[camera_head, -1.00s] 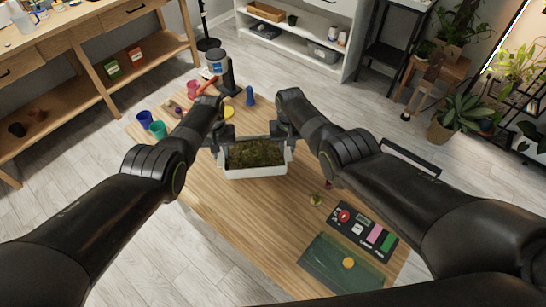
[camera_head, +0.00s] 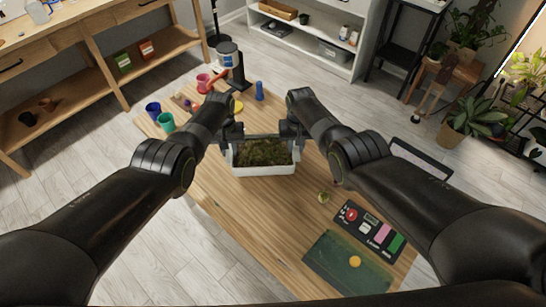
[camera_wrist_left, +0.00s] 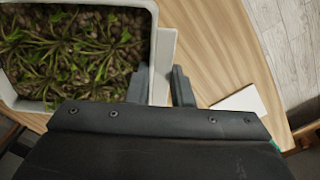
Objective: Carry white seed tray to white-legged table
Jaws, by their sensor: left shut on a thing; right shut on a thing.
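The white seed tray (camera_head: 265,170) is a rectangular box filled with dark soil and green sprouts. It is over the wooden table in front of me, and I cannot tell whether it touches the top. My left gripper (camera_head: 226,139) is shut on its left end, and my right gripper (camera_head: 293,134) is shut on its right end. In the left wrist view the tray's rim (camera_wrist_left: 154,12) runs between the fingers of the left gripper (camera_wrist_left: 160,86). No white legs show under the wooden table (camera_head: 255,215), and I cannot pick out a white-legged table.
The table holds blue (camera_head: 153,111) and teal (camera_head: 166,122) cups, a black stand (camera_head: 237,76), a dark green mat (camera_head: 345,264) and a black board (camera_head: 368,229). A wooden bench (camera_head: 75,75) stands left, a white shelf (camera_head: 310,42) behind, plants right.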

